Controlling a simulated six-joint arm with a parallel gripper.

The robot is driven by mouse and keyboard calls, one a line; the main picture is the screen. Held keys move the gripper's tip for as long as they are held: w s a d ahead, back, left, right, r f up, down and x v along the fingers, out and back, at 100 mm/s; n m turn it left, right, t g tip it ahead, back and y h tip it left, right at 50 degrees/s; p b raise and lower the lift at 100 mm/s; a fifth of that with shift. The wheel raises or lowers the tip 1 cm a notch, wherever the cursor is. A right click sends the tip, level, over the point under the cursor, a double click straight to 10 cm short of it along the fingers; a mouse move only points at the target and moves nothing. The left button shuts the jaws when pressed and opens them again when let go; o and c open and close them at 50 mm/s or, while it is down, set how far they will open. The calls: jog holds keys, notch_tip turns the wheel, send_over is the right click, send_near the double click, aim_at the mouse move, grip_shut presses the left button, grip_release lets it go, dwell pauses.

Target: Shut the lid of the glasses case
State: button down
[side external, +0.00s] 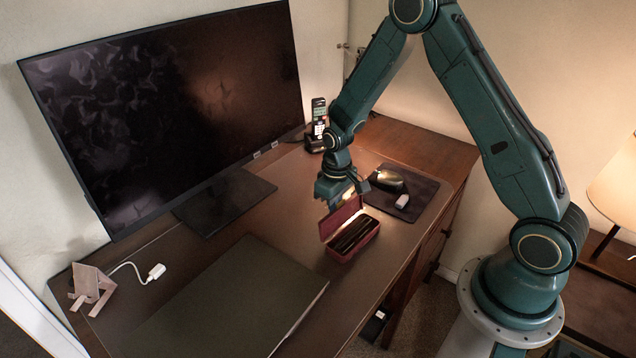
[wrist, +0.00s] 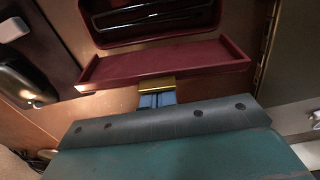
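The dark red glasses case (side external: 356,246) lies open on the desk blotter, with dark slender items inside. Its lid (side external: 341,215) stands raised on the side toward the monitor. In the wrist view, the case body (wrist: 105,38) is at the top and the lid (wrist: 200,63) spreads below it. A gold clasp (wrist: 157,84) sits at the lid's outer edge. My gripper (side external: 335,200) is beside the lid. In the wrist view its blue fingertips (wrist: 157,99) appear together right by the clasp, with nothing visible between them. Whether they touch the lid is unclear.
A mouse (side external: 387,179) and a small pale block (side external: 402,201) rest on a dark mat (side external: 424,192) behind the case. A closed laptop (side external: 225,300) lies in front left. The monitor (side external: 180,110) and a phone (side external: 318,118) stand behind. The desk's right edge is near the case.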

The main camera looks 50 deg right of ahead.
jog(key=shift+s, duration=0.25)
jog(key=shift+s+a, duration=0.1)
jog(key=shift+s, duration=1.65)
jog(key=shift+s+a, duration=0.1)
jog(key=shift+s, duration=0.6)
jog(key=shift+s, duration=0.15)
jog(key=shift+r, duration=0.15)
jog(key=shift+r, duration=2.85)
jog(key=shift+r, duration=0.1)
